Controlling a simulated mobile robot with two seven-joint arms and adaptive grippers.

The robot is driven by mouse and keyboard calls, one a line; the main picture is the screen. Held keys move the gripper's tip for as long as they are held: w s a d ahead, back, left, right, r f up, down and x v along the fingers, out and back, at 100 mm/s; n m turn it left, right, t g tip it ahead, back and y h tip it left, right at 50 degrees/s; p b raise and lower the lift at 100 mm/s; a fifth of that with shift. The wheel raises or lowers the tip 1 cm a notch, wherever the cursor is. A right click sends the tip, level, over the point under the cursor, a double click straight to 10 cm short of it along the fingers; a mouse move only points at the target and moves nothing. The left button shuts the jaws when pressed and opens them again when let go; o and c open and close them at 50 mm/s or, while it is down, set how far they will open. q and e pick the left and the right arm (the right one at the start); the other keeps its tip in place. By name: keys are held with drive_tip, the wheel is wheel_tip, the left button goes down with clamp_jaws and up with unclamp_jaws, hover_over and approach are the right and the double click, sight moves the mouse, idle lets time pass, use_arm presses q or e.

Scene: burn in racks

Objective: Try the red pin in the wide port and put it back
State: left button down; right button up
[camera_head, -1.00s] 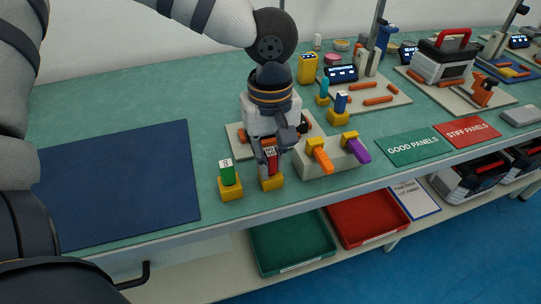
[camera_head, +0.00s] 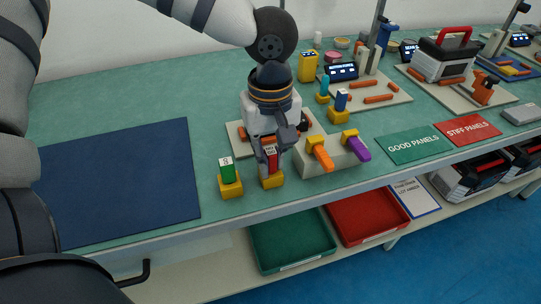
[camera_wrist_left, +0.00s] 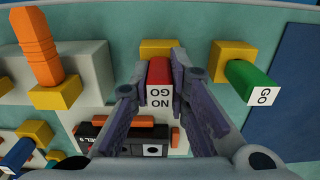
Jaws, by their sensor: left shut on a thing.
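The red pin (camera_head: 272,158) stands in a yellow holder block (camera_head: 272,181) near the bench's front edge. In the wrist view the red pin (camera_wrist_left: 159,72) shows a white end marked NO GO. My left gripper (camera_head: 271,154) points down and is shut on the red pin; in the wrist view its fingertips (camera_wrist_left: 160,88) lie on both sides of it. How deep the pin sits in the block is hidden. A dark device (camera_wrist_left: 130,138) lies on the pale board beside it, partly behind the fingers. I cannot pick out the wide port. My right gripper is not in view.
A green GO pin (camera_head: 227,171) stands in its own yellow block just left. A pale block (camera_head: 330,163) with orange and purple handles is close on the right. A blue mat (camera_head: 120,185) at left is bare. Green (camera_head: 290,245) and red trays sit on the lower shelf.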

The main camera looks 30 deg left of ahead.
use_arm(q)
drive_tip(key=c, duration=1.5)
unclamp_jaws()
drive_tip(key=shift+o, duration=0.2)
wheel_tip(320, 180, up, 12)
